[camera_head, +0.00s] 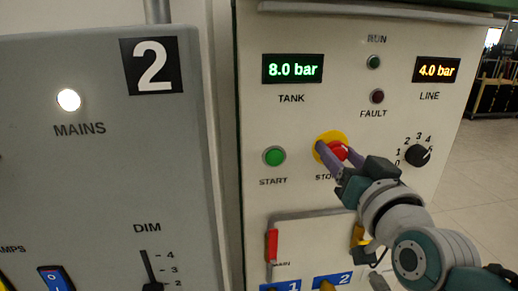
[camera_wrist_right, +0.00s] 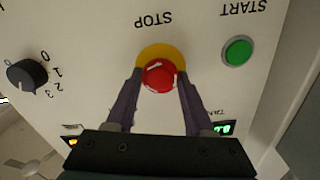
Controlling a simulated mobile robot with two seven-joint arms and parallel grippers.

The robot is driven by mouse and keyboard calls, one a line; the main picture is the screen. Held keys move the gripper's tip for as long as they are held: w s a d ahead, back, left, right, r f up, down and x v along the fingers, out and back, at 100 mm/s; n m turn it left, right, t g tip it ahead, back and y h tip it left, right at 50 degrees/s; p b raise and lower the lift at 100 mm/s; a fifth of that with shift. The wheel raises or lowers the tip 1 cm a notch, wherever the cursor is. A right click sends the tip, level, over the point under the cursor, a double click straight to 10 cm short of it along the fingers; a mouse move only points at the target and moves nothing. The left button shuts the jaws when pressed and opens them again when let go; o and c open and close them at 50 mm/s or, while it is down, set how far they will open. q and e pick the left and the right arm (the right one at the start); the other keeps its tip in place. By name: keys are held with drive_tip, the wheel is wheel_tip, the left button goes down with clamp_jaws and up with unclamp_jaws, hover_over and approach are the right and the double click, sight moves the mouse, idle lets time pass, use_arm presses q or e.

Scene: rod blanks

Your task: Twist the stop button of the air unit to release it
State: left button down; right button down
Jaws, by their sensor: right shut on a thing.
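The red stop button (camera_head: 338,150) sits on a yellow round plate (camera_head: 325,142) on the pale panel of the air unit (camera_head: 300,120). In the right wrist view the button (camera_wrist_right: 159,75) shows upside down with white marks on its face, against the yellow plate (camera_wrist_right: 160,52). My right gripper (camera_head: 332,155) has its two purple fingers on either side of the button and is shut on it. In the wrist view the fingertips (camera_wrist_right: 159,82) flank the button. My left gripper is not in view.
A green start button (camera_head: 274,156) is left of the stop button, and a black selector knob (camera_head: 418,155) is to the right. Below are a red handle (camera_head: 272,245) and a yellow one (camera_head: 358,235). A grey panel marked 2 (camera_head: 100,130) stands at left.

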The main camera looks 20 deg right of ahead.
drive_tip(key=shift+m, duration=0.4)
drive_tip(key=m, duration=0.3)
drive_tip(key=shift+s+f+m, duration=0.1)
drive_tip(key=shift+f+m, duration=0.05)
drive_tip(key=shift+m, duration=0.15)
drive_tip(key=shift+d+m, duration=0.15)
drive_tip(key=shift+m, duration=1.55)
drive_tip(key=shift+c, duration=1.3)
unclamp_jaws()
